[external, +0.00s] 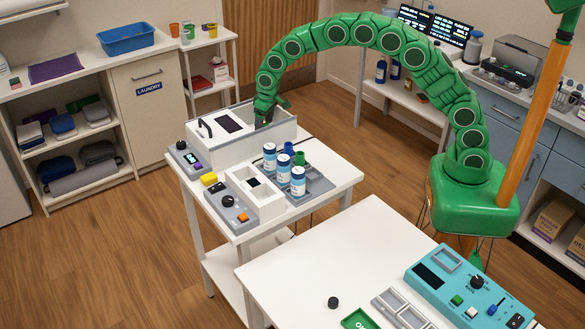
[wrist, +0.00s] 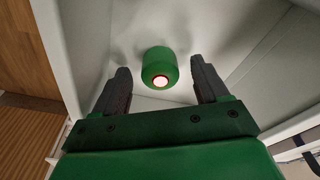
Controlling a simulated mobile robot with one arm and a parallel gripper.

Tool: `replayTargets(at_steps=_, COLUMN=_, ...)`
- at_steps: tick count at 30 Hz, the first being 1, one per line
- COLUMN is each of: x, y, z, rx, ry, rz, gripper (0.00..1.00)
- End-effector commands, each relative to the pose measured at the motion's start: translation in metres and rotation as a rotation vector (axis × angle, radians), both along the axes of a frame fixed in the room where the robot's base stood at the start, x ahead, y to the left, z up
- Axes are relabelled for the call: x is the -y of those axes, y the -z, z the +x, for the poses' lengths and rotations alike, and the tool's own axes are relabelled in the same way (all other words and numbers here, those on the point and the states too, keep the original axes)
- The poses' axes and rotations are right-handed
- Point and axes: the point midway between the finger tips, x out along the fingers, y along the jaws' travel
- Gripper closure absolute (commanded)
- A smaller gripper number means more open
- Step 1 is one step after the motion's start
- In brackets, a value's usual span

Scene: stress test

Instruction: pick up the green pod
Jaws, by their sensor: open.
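The green pod (wrist: 160,66) shows in the wrist view as a short rounded cylinder with a pale glowing end. It lies in a white-walled box, whose rim (external: 228,155) shows in the external view; the pod is hidden there. My gripper (wrist: 160,72) is open, one dark finger on each side of the pod, with visible gaps between. In the external view my gripper (external: 270,113) reaches down into the box's right part. I cannot tell how deep the pod lies beyond the fingertips.
The box's walls stand close around my gripper. A lid with a dark window (external: 229,123) covers its left part. In front, white-and-blue bottles (external: 298,182), a blue piece (external: 288,148) and a green piece (external: 301,158) stand on a grey tray. A teal control panel (external: 470,287) is on the nearer table.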

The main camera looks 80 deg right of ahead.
Motion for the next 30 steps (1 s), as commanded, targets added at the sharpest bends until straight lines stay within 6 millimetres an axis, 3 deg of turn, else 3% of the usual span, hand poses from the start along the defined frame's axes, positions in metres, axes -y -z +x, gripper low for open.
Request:
replayTargets(at_steps=9, x=0.0004, y=0.0074, z=0.0010, rx=0.000, ry=0.000, rz=0.000, gripper=0.26)
replayTargets(at_steps=21, x=0.0003, y=0.0070, z=0.0011, rx=0.001, ry=0.000, rz=0.000, gripper=0.86)
replayTargets(at_steps=30, x=0.0004, y=0.0045, z=0.0013, rx=0.002, ry=0.000, rz=-0.001, gripper=0.86)
